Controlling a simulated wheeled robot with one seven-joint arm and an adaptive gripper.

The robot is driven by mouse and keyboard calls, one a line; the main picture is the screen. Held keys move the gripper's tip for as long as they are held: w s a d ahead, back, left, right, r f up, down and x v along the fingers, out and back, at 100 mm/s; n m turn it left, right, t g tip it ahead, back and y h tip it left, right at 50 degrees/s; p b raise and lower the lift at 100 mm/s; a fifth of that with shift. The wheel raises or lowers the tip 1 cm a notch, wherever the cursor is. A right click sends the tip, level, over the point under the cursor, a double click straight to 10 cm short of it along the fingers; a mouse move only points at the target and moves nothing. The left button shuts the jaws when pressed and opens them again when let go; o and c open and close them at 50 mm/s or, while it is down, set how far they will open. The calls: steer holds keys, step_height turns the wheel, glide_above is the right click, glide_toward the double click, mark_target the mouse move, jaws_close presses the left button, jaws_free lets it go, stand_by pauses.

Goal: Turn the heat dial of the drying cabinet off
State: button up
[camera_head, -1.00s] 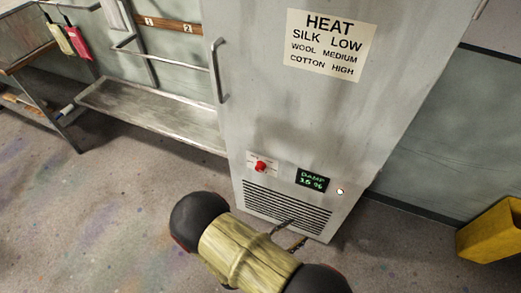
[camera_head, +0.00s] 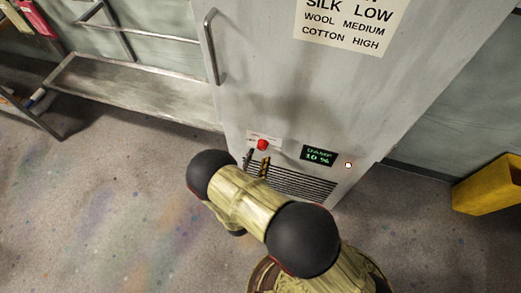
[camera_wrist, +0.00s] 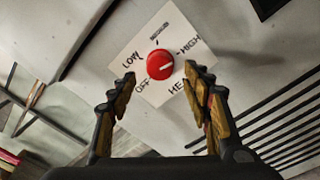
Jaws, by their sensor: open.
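The red heat dial (camera_head: 262,145) sits on a white label plate low on the front of the grey drying cabinet (camera_head: 290,90). In the wrist view the dial (camera_wrist: 159,64) is round with a pale mark that appears to point right, roughly toward HIGH. LOW, OFF, HIGH and part of HEAT are readable around it. My gripper (camera_head: 256,163) is open, just in front of and slightly below the dial. In the wrist view the fingertips (camera_wrist: 160,83) spread to either side below the dial, with nothing between them and no clear contact.
A green-lit display (camera_head: 318,156) reads DAMP 10 %, with a small pale light (camera_head: 348,165) beside it. Vent slats (camera_head: 300,187) lie below the dial. A door handle (camera_head: 212,48) is above left. A metal shelf (camera_head: 130,90) stands left and a yellow container (camera_head: 488,186) right.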

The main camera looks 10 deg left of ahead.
mark_target(261, 149)
steer(key=shift+w+d+b, duration=0.1)
steer(key=shift+w+b, duration=0.3)
steer(key=shift+w, duration=1.8)
steer(key=c, duration=1.1)
steer(key=shift+c, duration=0.2)
